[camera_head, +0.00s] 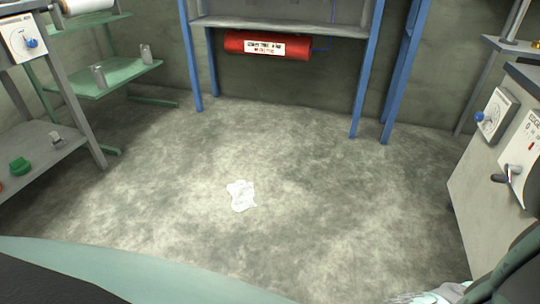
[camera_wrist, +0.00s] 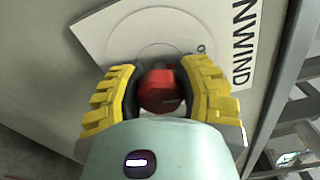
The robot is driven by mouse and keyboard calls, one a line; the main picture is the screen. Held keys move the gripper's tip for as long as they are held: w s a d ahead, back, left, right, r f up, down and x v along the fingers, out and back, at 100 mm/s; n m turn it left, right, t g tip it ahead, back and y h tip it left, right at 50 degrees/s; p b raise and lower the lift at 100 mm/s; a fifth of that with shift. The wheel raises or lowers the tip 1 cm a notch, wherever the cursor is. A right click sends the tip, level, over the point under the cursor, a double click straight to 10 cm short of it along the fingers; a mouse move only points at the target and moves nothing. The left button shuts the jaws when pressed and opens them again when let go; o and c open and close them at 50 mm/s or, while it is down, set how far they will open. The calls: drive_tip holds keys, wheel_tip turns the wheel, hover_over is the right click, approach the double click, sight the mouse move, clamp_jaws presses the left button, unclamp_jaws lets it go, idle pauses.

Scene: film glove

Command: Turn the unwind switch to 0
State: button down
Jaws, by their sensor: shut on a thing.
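In the wrist view, my gripper (camera_wrist: 157,72) has its yellow-padded fingers shut on a red knob (camera_wrist: 160,92). The knob sits on a white plate (camera_wrist: 110,32) marked UNWIND, with a small 0 beside a faint ring. The plate looks tilted in this view. A short pale line shows on the knob's face, but I cannot tell exactly which mark the knob points to. The fingers cover both sides of the knob. I cannot make out the gripper or this red knob in the head view.
In the head view, a panel with a blue dial (camera_head: 31,43) is at left, and another blue dial (camera_head: 480,116) is on the right cabinet. A red cylinder (camera_head: 267,46) hangs under the back bench. A white puddle-like patch (camera_head: 241,195) lies on open floor.

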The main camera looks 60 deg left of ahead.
drive_tip(key=shift+r+n+p, duration=0.1)
drive_tip(key=shift+n+p, duration=0.5)
drive_tip(key=shift+n, duration=0.5)
drive_tip(key=c, duration=0.5)
unclamp_jaws()
drive_tip(key=shift+s+a, duration=0.1)
drive_tip(key=shift+a, duration=0.05)
drive_tip(key=v, duration=1.1)
drive_tip(key=shift+s+a, duration=0.3)
